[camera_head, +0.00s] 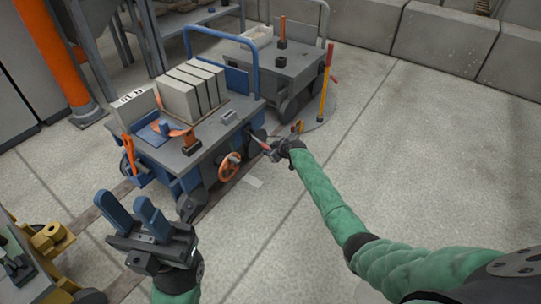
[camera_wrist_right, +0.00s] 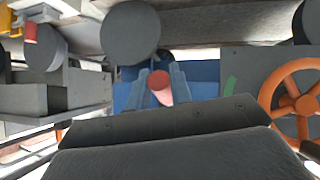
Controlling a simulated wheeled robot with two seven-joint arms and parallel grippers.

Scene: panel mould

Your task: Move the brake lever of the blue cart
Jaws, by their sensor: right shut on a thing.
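The blue cart (camera_head: 205,150) has a grey deck, a blue push handle and a lever with a red grip. In the right wrist view the lever's red end (camera_wrist_right: 161,88) lies between the two fingers of my right gripper (camera_wrist_right: 161,92), which is shut on it. In the head view my right gripper (camera_head: 268,148) reaches the cart's right side, and the lever there is small and partly hidden. My left gripper (camera_head: 133,208) is open and empty in front of the cart, its two blue fingers spread apart.
An orange handwheel (camera_head: 229,166) sits on the cart's side, left of my right gripper. Grey blocks (camera_head: 192,88) stand on the deck. A grey cart (camera_head: 275,62) with a yellow, red-tipped lever (camera_head: 325,82) stands behind. Yellow machinery (camera_head: 52,238) is lower left. The right floor is clear.

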